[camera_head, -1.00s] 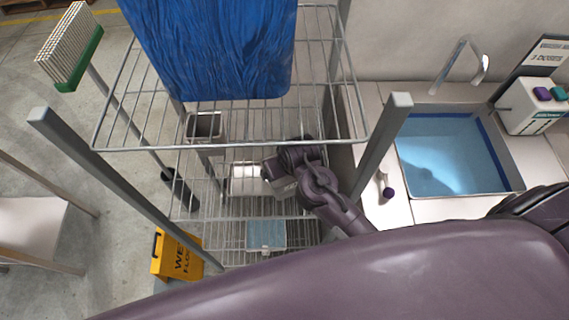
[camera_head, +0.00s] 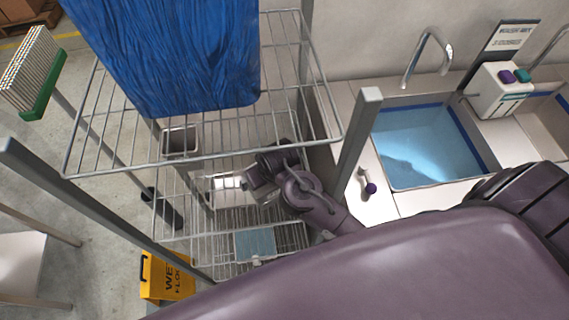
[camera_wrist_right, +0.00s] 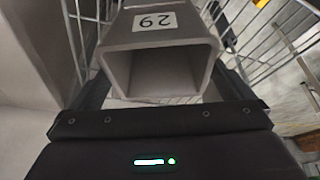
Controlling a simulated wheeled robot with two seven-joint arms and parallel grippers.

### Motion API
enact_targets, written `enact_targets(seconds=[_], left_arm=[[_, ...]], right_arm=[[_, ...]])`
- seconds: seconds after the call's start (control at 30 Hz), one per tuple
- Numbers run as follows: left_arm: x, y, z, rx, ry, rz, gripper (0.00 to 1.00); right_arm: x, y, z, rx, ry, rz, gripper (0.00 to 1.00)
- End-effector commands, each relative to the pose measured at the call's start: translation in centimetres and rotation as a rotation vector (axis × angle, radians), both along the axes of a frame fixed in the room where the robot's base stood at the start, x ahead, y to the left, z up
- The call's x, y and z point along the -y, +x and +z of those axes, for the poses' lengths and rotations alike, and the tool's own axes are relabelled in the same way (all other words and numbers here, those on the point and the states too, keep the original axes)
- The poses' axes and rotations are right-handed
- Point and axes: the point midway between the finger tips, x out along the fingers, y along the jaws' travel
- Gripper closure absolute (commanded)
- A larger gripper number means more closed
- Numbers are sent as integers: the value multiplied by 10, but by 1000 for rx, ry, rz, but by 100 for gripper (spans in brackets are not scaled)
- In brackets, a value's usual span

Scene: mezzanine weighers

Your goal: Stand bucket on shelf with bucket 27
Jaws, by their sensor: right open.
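A grey square bucket with a numbered label fills the upper middle of the right wrist view (camera_wrist_right: 160,60). The label is turned round and seems to read 29; I cannot be sure. The bucket's open mouth faces the camera. My right gripper (camera_wrist_right: 165,92) is open, with one dark finger on each side of the bucket. In the head view my right gripper (camera_head: 254,186) reaches inside the wire rack beside a pale bucket (camera_head: 222,184). Another grey bucket (camera_head: 180,141) stands further left on the rack. My left gripper is not in view.
The wire rack's upper shelf (camera_head: 285,125) carries a blue draped cover (camera_head: 170,55) above my right arm. Grey posts (camera_head: 355,140) flank it. A light-blue tray (camera_head: 255,243) sits lower down. A sink (camera_head: 425,145) is at right, and a yellow floor sign (camera_head: 165,277) at lower left.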

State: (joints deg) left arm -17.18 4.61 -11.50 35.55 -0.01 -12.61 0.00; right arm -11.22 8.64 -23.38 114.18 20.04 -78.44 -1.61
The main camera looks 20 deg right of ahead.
Motion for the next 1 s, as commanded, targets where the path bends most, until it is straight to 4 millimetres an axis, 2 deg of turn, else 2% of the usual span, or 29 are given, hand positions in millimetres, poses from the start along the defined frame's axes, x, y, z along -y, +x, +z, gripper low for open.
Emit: enact_targets(seconds=[0.07, 0.1, 0.3, 0.47, 0.7, 1.0], left_arm=[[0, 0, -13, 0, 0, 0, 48], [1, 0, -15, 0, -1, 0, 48], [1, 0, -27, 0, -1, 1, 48], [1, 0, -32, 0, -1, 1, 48], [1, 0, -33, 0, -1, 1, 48], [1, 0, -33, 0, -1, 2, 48]], right_arm=[[2, -5, 10, 7, -3, 3, 0], [3, -19, 7, 0, -6, 3, 0], [8, -69, 7, -2, -5, 6, 0], [11, -98, 9, -3, -4, 5, 0], [13, -119, 11, 0, -3, 1, 0], [13, -124, 12, 0, 0, -2, 0]])
